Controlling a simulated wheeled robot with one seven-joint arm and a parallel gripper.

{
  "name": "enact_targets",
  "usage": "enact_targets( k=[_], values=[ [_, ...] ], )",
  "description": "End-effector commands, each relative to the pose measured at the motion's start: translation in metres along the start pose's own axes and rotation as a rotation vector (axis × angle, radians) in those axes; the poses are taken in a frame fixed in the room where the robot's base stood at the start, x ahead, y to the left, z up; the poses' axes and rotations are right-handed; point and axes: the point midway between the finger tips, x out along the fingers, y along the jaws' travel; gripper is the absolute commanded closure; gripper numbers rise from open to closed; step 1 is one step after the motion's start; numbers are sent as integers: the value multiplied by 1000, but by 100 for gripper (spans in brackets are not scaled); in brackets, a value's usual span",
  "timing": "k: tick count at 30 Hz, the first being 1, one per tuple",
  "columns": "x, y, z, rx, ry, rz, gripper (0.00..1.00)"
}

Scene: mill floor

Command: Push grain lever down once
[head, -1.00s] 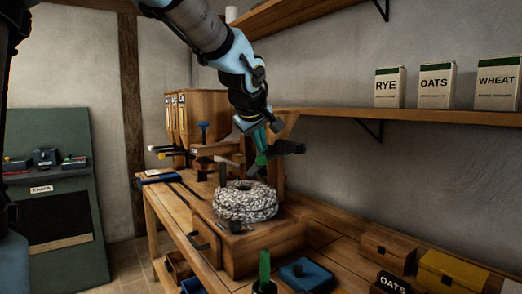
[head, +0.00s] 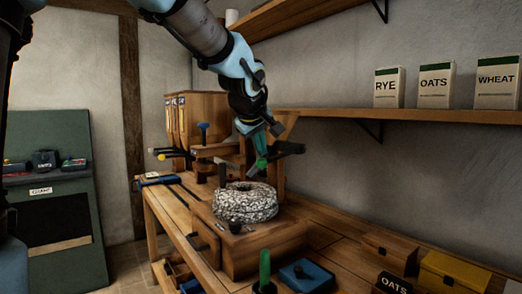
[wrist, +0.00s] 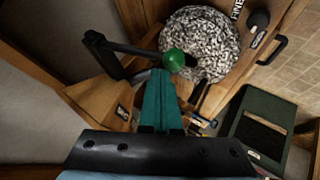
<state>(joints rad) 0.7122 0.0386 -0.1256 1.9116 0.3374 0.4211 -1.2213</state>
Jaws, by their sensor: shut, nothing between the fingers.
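A black lever (wrist: 127,48) with a round green knob (wrist: 173,60) sticks out from the wooden mill frame. In the head view the green knob (head: 262,163) is right below my fingertips, above the far edge of the millstone. My gripper (head: 262,153) is shut and empty and points down. In the wrist view its teal fingers (wrist: 160,76) end at the edge of the knob; I cannot tell whether they touch it. A small label (wrist: 122,113) sits near the lever's base, too small to read.
Other levers with coloured knobs (head: 161,156) stand at the left. A shelf (head: 410,117) with grain boxes runs along the right wall. Small boxes (head: 455,272) sit at front right.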

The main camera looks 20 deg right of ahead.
Motion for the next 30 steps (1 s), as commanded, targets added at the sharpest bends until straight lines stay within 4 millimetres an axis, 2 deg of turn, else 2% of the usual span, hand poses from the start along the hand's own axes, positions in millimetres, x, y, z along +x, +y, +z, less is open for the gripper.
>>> enact_targets(
  k=[30],
  values=[
    [8, -6, 6, 0, -1, -2, 100]
  ],
)
